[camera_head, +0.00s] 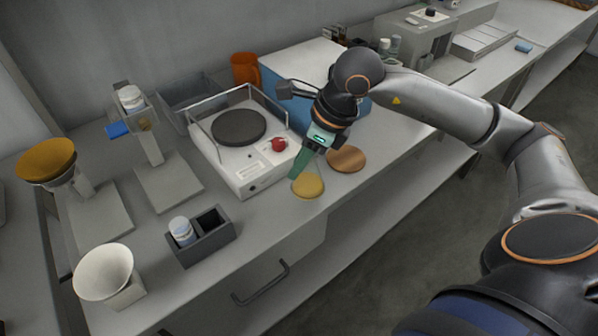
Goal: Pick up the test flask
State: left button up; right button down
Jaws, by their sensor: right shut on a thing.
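My right gripper (304,158) reaches down from the right, just above a yellow round pad (308,185) at the bench's front edge. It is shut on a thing. A narrow, tilted green shape shows at its end, and I cannot clearly separate fingers from the held thing. I take the held thing for the test flask, but its outline is not clear. My left gripper is not in view.
A white stirrer (240,140) with a dark plate, guard rail and red knob stands left of the gripper. A brown round pad (346,159) lies to its right. A dark holder (205,240) with a white-capped bottle (181,230) and a white bowl (104,272) stand front left.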

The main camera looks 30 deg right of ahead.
pick_arm(q)
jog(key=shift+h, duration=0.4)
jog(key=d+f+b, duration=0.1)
jog(key=b, duration=0.1)
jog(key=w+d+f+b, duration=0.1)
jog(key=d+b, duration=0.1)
jog(key=b, duration=0.1)
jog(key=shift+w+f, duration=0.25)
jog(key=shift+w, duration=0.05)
pick_arm(e)
jog(key=s+d+r, duration=0.9)
jog(key=s, duration=0.1)
jog(key=shift+s+r, duration=0.15)
jog(key=shift+s, duration=0.1)
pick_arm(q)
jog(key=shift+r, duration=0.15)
